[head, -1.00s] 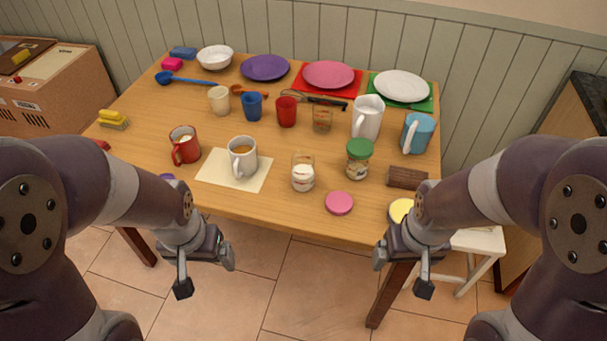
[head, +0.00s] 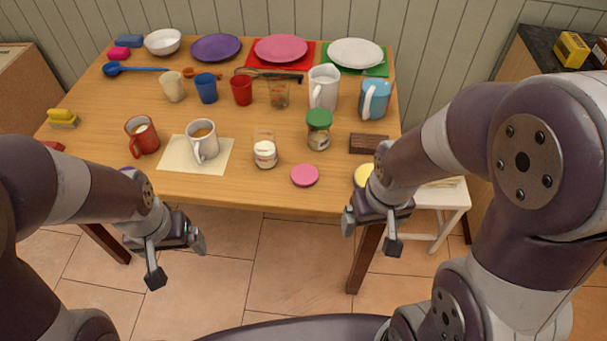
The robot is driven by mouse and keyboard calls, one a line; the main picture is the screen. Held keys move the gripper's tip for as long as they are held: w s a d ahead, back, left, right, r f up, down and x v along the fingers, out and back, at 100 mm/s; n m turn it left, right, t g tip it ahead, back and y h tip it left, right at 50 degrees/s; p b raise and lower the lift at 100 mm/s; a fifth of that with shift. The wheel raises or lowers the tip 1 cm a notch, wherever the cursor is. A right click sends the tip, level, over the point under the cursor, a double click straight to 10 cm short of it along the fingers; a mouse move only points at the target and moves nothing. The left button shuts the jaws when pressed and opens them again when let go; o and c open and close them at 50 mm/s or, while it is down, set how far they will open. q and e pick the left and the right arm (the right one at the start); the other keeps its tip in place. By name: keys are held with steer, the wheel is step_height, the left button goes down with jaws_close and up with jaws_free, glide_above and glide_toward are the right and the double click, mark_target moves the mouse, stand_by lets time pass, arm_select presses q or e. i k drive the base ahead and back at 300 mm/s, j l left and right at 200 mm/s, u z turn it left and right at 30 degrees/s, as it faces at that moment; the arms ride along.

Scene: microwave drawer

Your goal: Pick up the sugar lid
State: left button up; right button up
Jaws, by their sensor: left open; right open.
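A round pink lid (head: 305,175) lies flat near the front edge of the wooden table. Just left of it stands an open glass jar (head: 265,153) with white contents and a white label; the pink lid looks like the sugar lid. My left gripper (head: 177,259) is open and empty, in front of the table edge and left of the lid. My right gripper (head: 371,235) is open and empty, in front of the table edge and right of the lid. Neither gripper touches the lid.
A green-lidded jar (head: 319,130) stands behind the lid. A brown block (head: 368,143) and a yellow-topped item (head: 363,172), partly hidden by my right arm, are to the right. A white mug (head: 203,140) stands on a cream mat (head: 176,160). A white stool (head: 440,205) is at right.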

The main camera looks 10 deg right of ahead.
mark_target(302, 176)
steer(key=i+j+z, duration=0.3)
steer(key=j+z, duration=0.3)
steer(key=i+j+z, duration=0.25)
steer(key=j, duration=0.3)
steer(key=j+z, duration=0.3)
steer(key=j, duration=0.1)
